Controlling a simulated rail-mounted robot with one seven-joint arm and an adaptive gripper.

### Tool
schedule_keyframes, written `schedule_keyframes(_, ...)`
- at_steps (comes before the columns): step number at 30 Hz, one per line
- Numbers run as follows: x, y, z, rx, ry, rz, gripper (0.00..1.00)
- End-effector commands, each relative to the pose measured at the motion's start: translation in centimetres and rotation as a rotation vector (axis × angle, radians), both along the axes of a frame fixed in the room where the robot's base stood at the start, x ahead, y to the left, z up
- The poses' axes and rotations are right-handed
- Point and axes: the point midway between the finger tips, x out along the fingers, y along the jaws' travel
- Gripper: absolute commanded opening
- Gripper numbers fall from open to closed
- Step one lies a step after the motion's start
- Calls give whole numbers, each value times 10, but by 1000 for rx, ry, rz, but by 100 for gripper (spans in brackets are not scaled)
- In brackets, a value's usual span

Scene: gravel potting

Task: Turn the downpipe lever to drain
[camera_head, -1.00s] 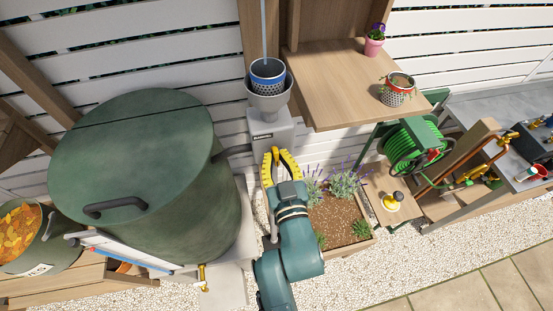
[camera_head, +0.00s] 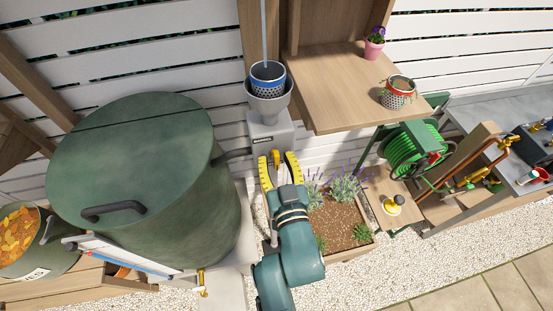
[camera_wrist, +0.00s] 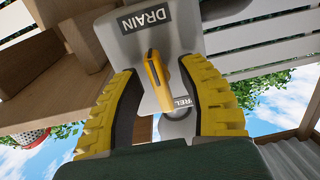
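The grey downpipe diverter box (camera_head: 268,131) stands below the funnel, beside the green barrel. In the wrist view the diverter box (camera_wrist: 140,35) carries a DRAIN label (camera_wrist: 144,15) at the top of the picture. A second label, partly hidden and ending in REL (camera_wrist: 183,102), sits lower. The yellow lever (camera_wrist: 156,72) lies on the box face, roughly along the picture's vertical with a slight slant. My gripper (camera_head: 277,157) is open just in front of the box. Its yellow fingers stand on both sides of the lever, with a gap visible on each side.
The green barrel (camera_head: 130,160) fills the left side. A grey funnel (camera_head: 268,101) with a blue-banded pot is above the box. A wooden shelf (camera_head: 340,85) juts out at upper right. A planter (camera_head: 345,225) with lavender is just right of my arm.

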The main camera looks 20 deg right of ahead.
Motion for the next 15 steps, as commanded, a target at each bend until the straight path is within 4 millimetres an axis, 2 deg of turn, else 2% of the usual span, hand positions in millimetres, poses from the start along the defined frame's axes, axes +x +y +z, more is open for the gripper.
schedule_keyframes(5, -2, 0, 1, -1, -2, 0, 40)
schedule_keyframes(8, -12, 3, 0, -1, -1, 0, 40)
schedule_keyframes(15, -67, 15, -1, 0, 3, 1, 40)
